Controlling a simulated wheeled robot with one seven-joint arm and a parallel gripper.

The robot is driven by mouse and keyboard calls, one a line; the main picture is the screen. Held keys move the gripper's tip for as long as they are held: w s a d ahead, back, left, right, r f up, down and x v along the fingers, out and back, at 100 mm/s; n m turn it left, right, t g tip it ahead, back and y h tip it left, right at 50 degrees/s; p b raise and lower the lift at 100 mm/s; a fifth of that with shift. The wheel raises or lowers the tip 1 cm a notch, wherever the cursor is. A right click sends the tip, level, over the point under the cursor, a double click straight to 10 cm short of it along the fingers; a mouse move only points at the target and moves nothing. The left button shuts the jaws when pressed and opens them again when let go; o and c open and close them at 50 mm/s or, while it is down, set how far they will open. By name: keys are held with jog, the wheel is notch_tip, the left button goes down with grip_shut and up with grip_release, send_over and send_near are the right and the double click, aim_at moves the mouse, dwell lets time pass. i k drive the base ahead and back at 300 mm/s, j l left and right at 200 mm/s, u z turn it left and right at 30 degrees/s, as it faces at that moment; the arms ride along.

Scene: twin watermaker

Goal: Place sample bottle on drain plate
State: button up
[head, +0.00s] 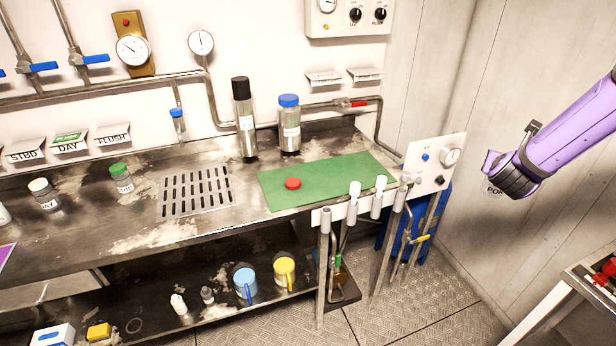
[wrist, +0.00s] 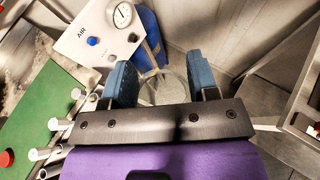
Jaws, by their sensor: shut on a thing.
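My gripper (head: 497,174) is at the right of the head view, in the air to the right of the bench. In the wrist view its two blue fingers (wrist: 163,85) stand apart around a pale, partly see-through round thing, which looks like the sample bottle (wrist: 170,90). Dark letters, seemingly "POR", show just below my gripper in the head view; most of the bottle is hidden. The drain plate (head: 197,191), a slotted grey metal plate, lies bare on the bench, far left of my gripper.
A green mat (head: 330,178) with a red cap (head: 292,183) lies right of the plate. Tall bottles (head: 289,125) stand behind. A green-capped bottle (head: 121,178) stands left of the plate. Upright pipes (head: 352,205) and a gauge panel (head: 433,165) line the bench's right end.

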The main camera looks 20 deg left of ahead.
aim_at(195, 190)
jog(key=i+j+u, duration=0.1)
jog(key=u, duration=0.3)
jog(key=i+u, duration=0.15)
jog(key=u, duration=0.25)
jog(key=i+u, duration=0.2)
jog(key=u, duration=0.25)
